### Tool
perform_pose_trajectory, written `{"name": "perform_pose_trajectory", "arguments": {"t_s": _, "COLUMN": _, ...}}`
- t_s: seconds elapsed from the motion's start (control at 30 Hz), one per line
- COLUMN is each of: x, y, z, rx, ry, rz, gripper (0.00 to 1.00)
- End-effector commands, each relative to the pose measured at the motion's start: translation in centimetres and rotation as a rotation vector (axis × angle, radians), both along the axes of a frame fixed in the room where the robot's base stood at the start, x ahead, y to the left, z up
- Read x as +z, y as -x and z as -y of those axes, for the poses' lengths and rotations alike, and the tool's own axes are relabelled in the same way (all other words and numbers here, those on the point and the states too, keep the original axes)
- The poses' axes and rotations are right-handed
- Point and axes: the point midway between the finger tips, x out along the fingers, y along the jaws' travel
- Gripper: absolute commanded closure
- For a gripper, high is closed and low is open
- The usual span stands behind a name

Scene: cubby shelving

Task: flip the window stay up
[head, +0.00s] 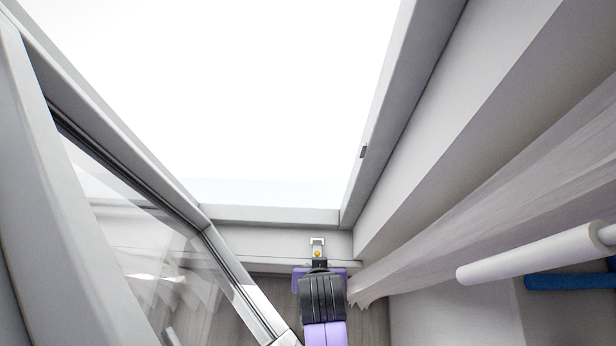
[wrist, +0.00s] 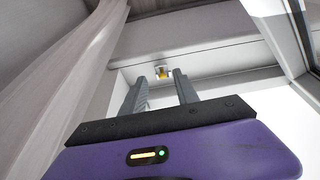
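The window stay (head: 317,242) is a small pale metal fitting with a yellow part, on the lower window frame at bottom centre in the head view. It also shows in the wrist view (wrist: 162,72), small, beyond and between my fingertips. My gripper (head: 319,264) is just below the stay in the head view, partly seen from behind. In the wrist view my gripper (wrist: 161,90) has its two grey fingers spread apart with nothing between them. I cannot tell how far the fingertips are from the stay.
The open glazed window sash (head: 190,265) slants across the lower left. The bright window opening is empty. A pale, draped curtain-like strip (head: 490,200) runs along the right. A white roll (head: 530,255) and a blue roll (head: 570,282) lie at the far right.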

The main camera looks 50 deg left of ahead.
Motion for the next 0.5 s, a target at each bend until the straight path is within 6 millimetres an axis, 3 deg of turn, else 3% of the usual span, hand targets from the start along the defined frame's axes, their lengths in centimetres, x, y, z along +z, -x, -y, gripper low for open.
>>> {"name": "perform_pose_trajectory", "arguments": {"t_s": 0.07, "x": 0.9, "y": -1.0, "z": -1.0, "rx": -0.014, "ry": -0.040, "rz": 0.038, "gripper": 0.63}}
{"name": "perform_pose_trajectory", "arguments": {"t_s": 0.17, "x": 0.6, "y": -1.3, "z": -1.5, "rx": -0.022, "ry": -0.057, "rz": 0.046, "gripper": 0.63}}
{"name": "perform_pose_trajectory", "arguments": {"t_s": 0.5, "x": -3.9, "y": -2.4, "z": -2.9, "rx": -0.023, "ry": -0.056, "rz": 0.042, "gripper": 0.63}}
